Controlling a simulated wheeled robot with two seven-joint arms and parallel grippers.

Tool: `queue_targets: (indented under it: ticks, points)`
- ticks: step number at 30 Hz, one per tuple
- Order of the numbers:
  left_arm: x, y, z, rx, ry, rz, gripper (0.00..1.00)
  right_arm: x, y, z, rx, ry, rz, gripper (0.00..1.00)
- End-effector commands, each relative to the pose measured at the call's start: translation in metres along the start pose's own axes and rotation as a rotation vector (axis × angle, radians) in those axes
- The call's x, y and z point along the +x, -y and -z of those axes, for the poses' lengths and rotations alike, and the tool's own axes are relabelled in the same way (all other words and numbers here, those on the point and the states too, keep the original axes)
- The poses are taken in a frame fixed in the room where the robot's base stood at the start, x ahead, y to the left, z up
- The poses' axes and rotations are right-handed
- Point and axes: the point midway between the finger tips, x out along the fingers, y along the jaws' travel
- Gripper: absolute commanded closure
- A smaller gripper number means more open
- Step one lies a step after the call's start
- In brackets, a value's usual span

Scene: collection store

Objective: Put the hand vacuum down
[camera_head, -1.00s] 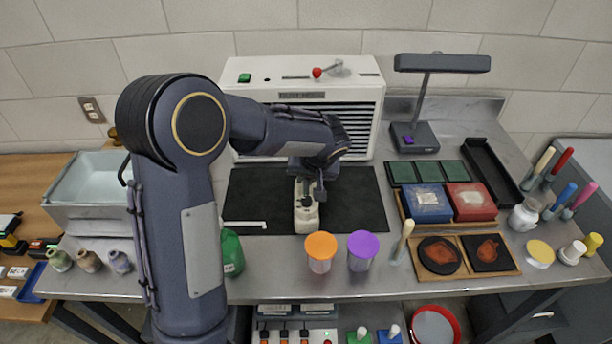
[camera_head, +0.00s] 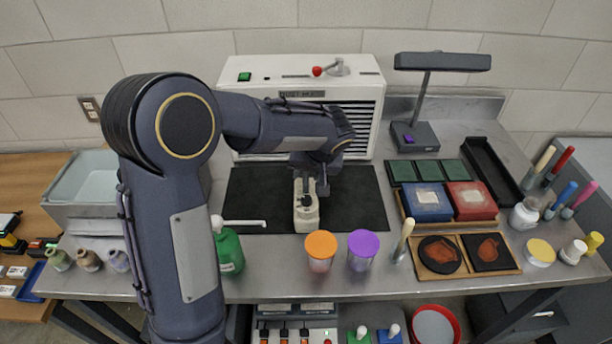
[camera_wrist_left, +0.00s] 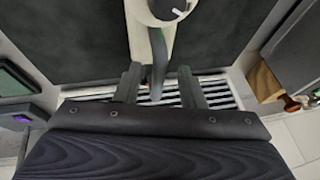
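The hand vacuum (camera_head: 306,217) is a small cream body with dark parts and rests on the black mat (camera_head: 360,205) in front of the white cabinet. In the left wrist view its cream body (camera_wrist_left: 139,38) and grey handle (camera_wrist_left: 158,68) show at the top middle. My left gripper (camera_head: 314,186) is low over the back of the vacuum. In the wrist view its two fingers (camera_wrist_left: 160,88) stand apart on either side of the handle, with a gap visible at each side. My right gripper is not in view.
A white louvred cabinet (camera_head: 270,75) stands behind the mat. A green bottle (camera_head: 230,253) is close to my left arm. Trays and a lamp (camera_head: 415,135) fill the right. Bare mat lies either side of the vacuum.

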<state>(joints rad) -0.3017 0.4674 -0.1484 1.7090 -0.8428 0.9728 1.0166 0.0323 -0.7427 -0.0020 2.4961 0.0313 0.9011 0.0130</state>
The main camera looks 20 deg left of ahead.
Motion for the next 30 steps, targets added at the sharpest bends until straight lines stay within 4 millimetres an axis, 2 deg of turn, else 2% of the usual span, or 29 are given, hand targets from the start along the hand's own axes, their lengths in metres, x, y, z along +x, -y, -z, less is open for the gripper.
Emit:
queue_targets:
  ticks: [6, 13, 18, 30]
  points:
    - [-0.050, -0.001, 0.000, -0.001, -0.005, -0.007, 0.64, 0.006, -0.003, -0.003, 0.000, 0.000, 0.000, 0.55]
    - [-0.087, -0.001, 0.000, 0.001, -0.001, -0.003, 0.64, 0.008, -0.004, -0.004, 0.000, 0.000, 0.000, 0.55]
    - [-0.098, 0.000, 0.000, 0.000, 0.000, -0.003, 0.64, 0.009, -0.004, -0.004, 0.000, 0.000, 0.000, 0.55]
    - [-0.098, 0.000, -0.001, 0.001, 0.001, -0.001, 0.64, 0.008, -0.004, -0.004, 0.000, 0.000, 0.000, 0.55]
